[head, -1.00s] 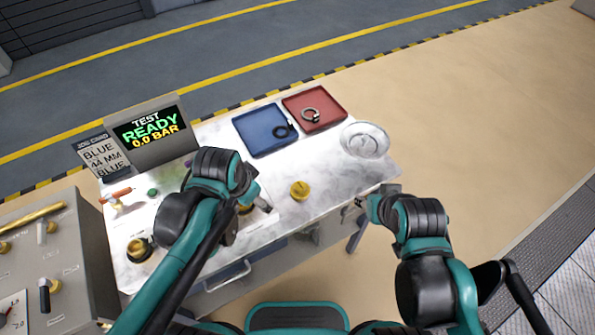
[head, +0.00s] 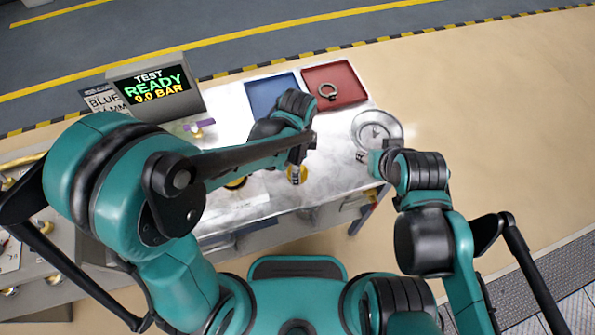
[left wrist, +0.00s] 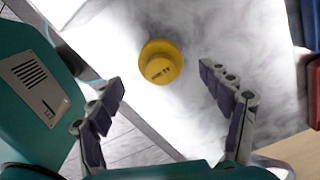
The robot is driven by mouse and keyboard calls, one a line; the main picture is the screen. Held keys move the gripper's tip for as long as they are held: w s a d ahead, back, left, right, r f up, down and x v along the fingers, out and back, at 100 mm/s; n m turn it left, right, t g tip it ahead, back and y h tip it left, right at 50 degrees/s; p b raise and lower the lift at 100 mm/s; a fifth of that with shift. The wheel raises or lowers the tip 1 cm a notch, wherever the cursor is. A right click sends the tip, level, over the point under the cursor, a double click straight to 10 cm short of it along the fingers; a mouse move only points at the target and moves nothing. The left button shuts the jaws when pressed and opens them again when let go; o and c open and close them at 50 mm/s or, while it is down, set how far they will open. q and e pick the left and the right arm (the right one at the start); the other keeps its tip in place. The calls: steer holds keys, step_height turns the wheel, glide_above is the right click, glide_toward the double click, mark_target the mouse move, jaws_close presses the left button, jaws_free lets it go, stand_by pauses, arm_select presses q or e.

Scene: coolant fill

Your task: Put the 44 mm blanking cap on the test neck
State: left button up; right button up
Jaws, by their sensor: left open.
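A round yellow cap (head: 297,176) with dark lettering on top lies on the pale bench, and it also shows in the left wrist view (left wrist: 160,62). Its lettering is too small to read. My left gripper (head: 297,163) is over the cap in the head view. In the left wrist view its fingers (left wrist: 165,90) are spread and empty, with the cap beyond the gap between them. A gold fitting with a dark middle (head: 236,183) is partly hidden by my left arm; I cannot tell whether it is the test neck. My right gripper (head: 364,156) is by the bench's right side, its jaws unclear.
A red tray (head: 350,78) holds a metal ring clamp (head: 327,92). A blue tray (head: 268,92) is beside it, partly covered by my left arm. A silver dish (head: 392,128) sits at the right. The display (head: 155,87) reads TEST READY 0.0 BAR. My left arm hides the bench's left part.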

mark_target(304, 170)
arm_select(q)
step_height(304, 170, down, 3)
steer(key=shift+f+b, duration=0.1)
steer(key=shift+b, duration=0.3)
steer(key=shift+c, duration=0.4)
steer(key=c, duration=1.1)
steer(key=shift+o, duration=0.2)
steer(key=shift+r, duration=0.2)
